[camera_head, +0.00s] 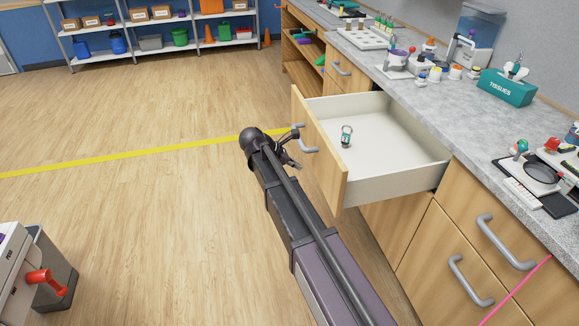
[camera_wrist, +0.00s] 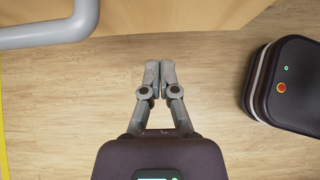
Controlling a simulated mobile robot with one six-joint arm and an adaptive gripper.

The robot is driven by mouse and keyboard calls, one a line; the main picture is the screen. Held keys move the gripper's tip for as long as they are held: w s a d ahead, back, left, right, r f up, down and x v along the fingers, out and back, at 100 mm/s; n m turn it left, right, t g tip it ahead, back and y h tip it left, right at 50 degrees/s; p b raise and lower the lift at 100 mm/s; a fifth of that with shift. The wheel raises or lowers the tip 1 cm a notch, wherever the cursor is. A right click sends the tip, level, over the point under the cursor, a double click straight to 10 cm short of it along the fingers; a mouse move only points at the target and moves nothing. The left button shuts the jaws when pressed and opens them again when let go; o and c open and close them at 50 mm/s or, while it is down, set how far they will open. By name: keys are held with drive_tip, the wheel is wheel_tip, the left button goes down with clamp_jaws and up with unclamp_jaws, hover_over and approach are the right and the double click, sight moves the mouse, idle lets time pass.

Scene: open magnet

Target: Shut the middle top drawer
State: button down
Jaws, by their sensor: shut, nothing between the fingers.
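The middle top drawer (camera_head: 362,143) is pulled well out from the counter. It has a wooden front (camera_head: 320,150), white inside walls and a grey bar handle (camera_head: 306,138). A small teal and grey object (camera_head: 346,136) lies in it. My gripper (camera_head: 298,148) is at the drawer's outer side, close to the handle; I cannot tell whether it touches. In the wrist view my gripper (camera_wrist: 159,70) has its two fingers together with nothing between them. The handle (camera_wrist: 50,32) runs at the upper left there, and the wooden drawer front (camera_wrist: 180,15) lies just beyond the fingertips.
The grey countertop (camera_head: 440,110) holds a tissue box (camera_head: 508,87), jars and tools. Closed drawers (camera_head: 480,255) lie at the lower right. Shelves (camera_head: 150,30) stand far back. The floor (camera_head: 140,200) left of my arm is open, with a yellow line (camera_head: 120,160).

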sight(322, 171)
drive_tip(key=x, duration=0.2)
drive_tip(key=b+x, duration=0.1)
drive_tip(key=d+r+b+x, duration=0.1)
drive_tip(key=x, duration=0.1)
drive_tip(key=shift+w+d+f, duration=0.15)
drive_tip(key=shift+f, duration=0.05)
drive_tip(key=shift+w+d, duration=0.3)
drive_tip(key=shift+d, duration=0.65)
